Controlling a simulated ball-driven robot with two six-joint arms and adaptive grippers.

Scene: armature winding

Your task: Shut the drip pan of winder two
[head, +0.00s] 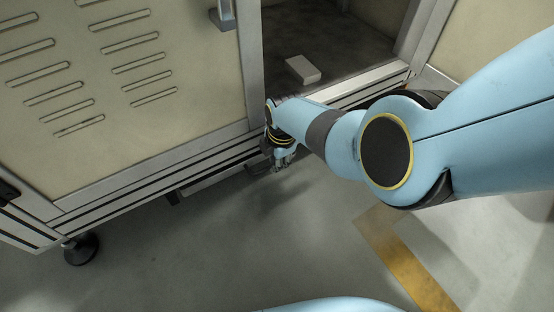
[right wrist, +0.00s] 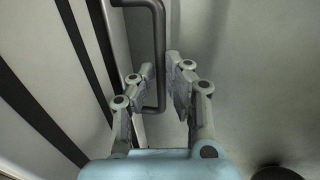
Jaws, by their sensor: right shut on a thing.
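A low grey edge, which looks like the drip pan (head: 212,179), shows under the bottom rail of the cabinet in the head view. It sticks out a little from the rail, and its right end is hidden by my right arm. My right gripper (head: 283,160) is down at this edge, close to the floor. In the right wrist view, my right gripper (right wrist: 159,78) has its fingers on both sides of a dark bar handle (right wrist: 159,45) and is shut on it. My left gripper is not in view.
The cabinet's vented panel (head: 130,85) with a grey handle (head: 223,14) stands at the left. An open bay beside it holds a pale block (head: 302,70). A caster (head: 81,248) is at lower left. The floor in front is clear, with a yellow stripe (head: 408,262).

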